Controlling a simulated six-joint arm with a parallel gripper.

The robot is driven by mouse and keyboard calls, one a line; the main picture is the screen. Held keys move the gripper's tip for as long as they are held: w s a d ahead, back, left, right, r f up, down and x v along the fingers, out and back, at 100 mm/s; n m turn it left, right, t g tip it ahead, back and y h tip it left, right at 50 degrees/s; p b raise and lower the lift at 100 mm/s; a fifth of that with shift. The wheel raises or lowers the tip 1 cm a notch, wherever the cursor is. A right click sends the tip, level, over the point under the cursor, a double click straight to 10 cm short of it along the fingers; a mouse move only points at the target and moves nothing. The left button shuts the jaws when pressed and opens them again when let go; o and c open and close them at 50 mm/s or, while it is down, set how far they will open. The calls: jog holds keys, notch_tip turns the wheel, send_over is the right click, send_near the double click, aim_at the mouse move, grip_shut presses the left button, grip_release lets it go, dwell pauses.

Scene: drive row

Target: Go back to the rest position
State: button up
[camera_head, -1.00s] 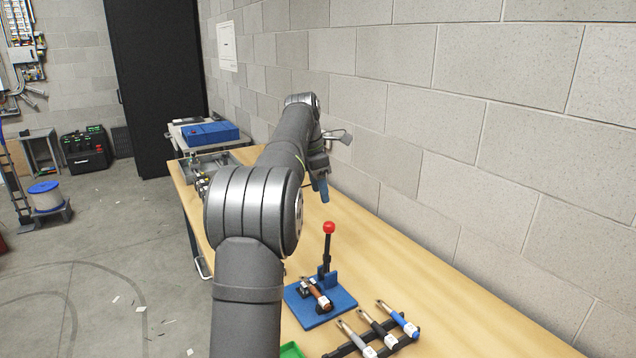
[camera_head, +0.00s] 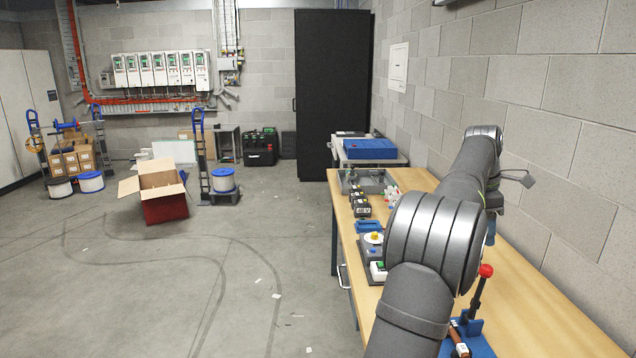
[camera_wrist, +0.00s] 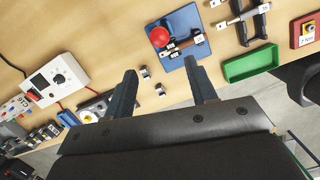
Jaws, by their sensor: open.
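My gripper (camera_wrist: 160,85) is open and empty in the wrist view, its two dark fingers spread apart above the wooden bench (camera_wrist: 115,50). In the head view my arm reaches out over the bench (camera_head: 545,305), and only a blue fingertip (camera_head: 490,232) shows past the arm. The blue fixture with a red-knobbed lever (camera_head: 486,272) stands on the bench near my arm. It also shows in the wrist view (camera_wrist: 187,22), beyond the right finger, with a brown-handled tool on it. Two small pale pieces lie on the bench between the fingers.
A green tray (camera_wrist: 250,65), a dark tool rack (camera_wrist: 243,22) and a white box with a dial (camera_wrist: 55,80) lie around the gripper. The block wall (camera_head: 560,120) runs along the bench's right side. The floor left of the bench is mostly clear, with an open carton (camera_head: 160,190).

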aim_at(484, 280)
jog(key=x, duration=1.5)
jog(key=shift+f, duration=0.2)
jog(key=shift+r, duration=0.1)
jog(key=s+v, duration=0.1)
jog(key=v, duration=1.6)
jog(key=x, duration=1.1)
jog(key=w+x, duration=0.1)
jog(key=x, duration=0.5)
jog(key=shift+f, duration=0.2)
jog(key=a, duration=0.3)
jog(key=shift+r, duration=0.2)
jog(key=a+f+h, duration=0.2)
jog(key=a+h, duration=0.1)
jog(key=h, duration=0.1)
jog(key=a+f+h, duration=0.3)
jog(key=a+h, duration=0.1)
jog(key=a+f+h, duration=0.3)
jog(key=h, duration=0.1)
jog(key=shift+a, duration=0.35)
jog(key=shift+a+f+h, duration=0.25)
jog(key=shift+f+h, duration=0.35)
jog(key=shift+h, duration=0.1)
jog(key=shift+a+f+h, duration=0.2)
jog(key=shift+f+h, duration=0.4)
jog(key=shift+h, duration=0.1)
